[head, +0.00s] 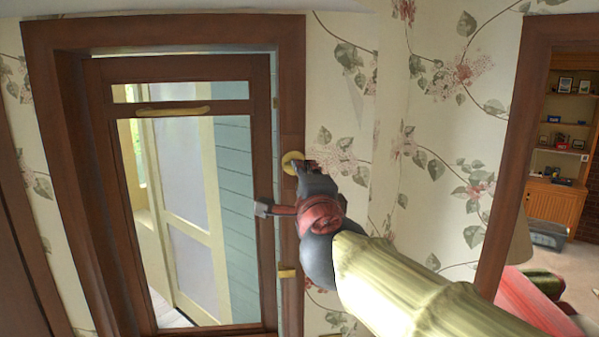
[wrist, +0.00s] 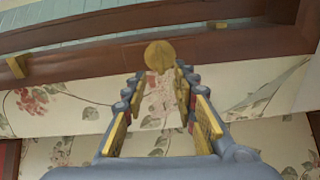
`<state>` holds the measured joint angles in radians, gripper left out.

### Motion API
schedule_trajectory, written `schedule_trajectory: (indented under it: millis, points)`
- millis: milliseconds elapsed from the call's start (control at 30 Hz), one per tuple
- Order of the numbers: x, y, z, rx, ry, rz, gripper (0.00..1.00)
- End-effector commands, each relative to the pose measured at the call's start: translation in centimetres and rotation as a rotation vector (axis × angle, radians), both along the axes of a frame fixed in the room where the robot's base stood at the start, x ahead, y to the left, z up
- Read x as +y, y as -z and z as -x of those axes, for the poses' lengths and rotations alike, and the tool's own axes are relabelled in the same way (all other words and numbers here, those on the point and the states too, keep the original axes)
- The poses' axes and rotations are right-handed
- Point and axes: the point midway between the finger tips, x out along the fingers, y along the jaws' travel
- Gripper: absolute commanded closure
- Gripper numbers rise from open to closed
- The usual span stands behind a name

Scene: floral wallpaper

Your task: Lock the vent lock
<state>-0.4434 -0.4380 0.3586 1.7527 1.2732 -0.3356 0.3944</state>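A round brass knob or disc (head: 291,162), the likeliest vent lock, sits on the brown door frame to the right of the glazed door (head: 100,200). In the wrist view the brass disc (wrist: 158,55) lies just beyond and between my fingertips. I cannot tell whether they touch it. My gripper (head: 280,187) is open, its fingers spread, at the frame's right post; it also shows open in the wrist view (wrist: 157,80), with nothing held. The upper finger overlaps the disc's lower right edge in the head view. The lock's turned position is not clear.
A brass plate (head: 287,272) sits lower on the frame, and a brass bar (head: 173,111) lies across the door. A narrow teal gap shows between door and frame. Floral wallpaper (head: 440,130) covers the right wall; an open doorway (head: 515,170) lies farther right.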

Motion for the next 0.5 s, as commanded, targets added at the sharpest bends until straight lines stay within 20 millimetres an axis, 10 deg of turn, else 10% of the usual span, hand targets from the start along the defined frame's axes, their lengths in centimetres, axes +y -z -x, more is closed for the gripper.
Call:
schedule_trajectory:
  millis: [500]
  points:
    - [-0.6,0.1,4.5,0.0,0.001,0.0,0.72]
